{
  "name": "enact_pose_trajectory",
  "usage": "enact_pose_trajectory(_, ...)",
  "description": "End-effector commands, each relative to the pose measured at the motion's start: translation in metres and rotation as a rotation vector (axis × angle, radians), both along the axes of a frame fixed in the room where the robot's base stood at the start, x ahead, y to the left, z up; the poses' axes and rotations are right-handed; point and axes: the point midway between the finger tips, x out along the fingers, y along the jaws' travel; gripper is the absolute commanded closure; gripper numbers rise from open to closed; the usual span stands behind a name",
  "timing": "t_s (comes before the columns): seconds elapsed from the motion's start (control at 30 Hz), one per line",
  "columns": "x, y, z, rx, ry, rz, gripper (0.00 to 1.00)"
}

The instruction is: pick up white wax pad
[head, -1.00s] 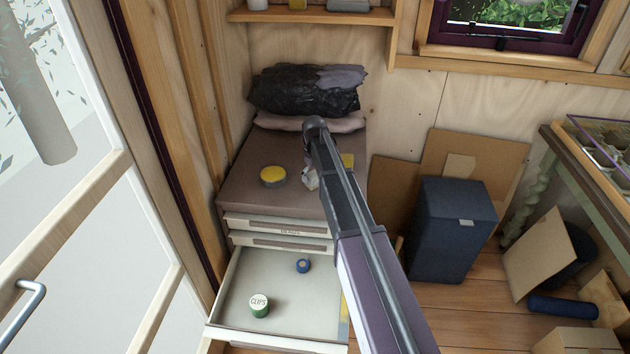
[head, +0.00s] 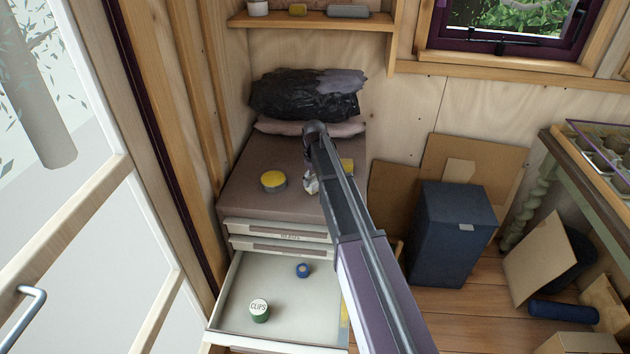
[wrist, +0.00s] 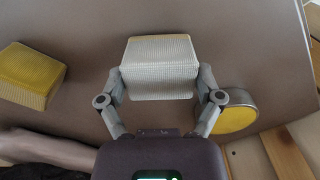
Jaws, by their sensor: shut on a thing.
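The white wax pad (wrist: 160,70) is a pale, textured block between the two fingers of my gripper (wrist: 160,88) in the wrist view. The fingers press on its left and right sides. In the head view the pad (head: 311,184) shows only in part beside my arm, above the brown top of the drawer cabinet (head: 240,195). My arm hides most of my gripper there. I cannot tell whether the pad still touches the cabinet top.
A yellow-topped round tin (head: 273,181) and a yellow block (head: 347,165) are on the cabinet top close to the pad. A black bag (head: 305,95) lies behind. The open drawer (head: 240,290) below holds a green clips tin (head: 260,310) and a small blue roll (head: 302,270).

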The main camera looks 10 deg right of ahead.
Motion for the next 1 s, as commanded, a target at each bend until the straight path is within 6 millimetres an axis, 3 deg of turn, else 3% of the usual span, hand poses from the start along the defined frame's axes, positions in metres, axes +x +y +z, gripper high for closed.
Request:
enact_pose_trajectory(0.47, 0.0, 0.0, 0.038, 0.0, 0.0, 0.0, 0.63)
enact_pose_trajectory(0.7, -0.063, 0.0, 0.038, 0.0, 0.0, 0.0, 0.63)
enact_pose_trajectory(1.0, -0.125, 0.0, 0.044, 0.0, 0.0, 0.0, 0.63)
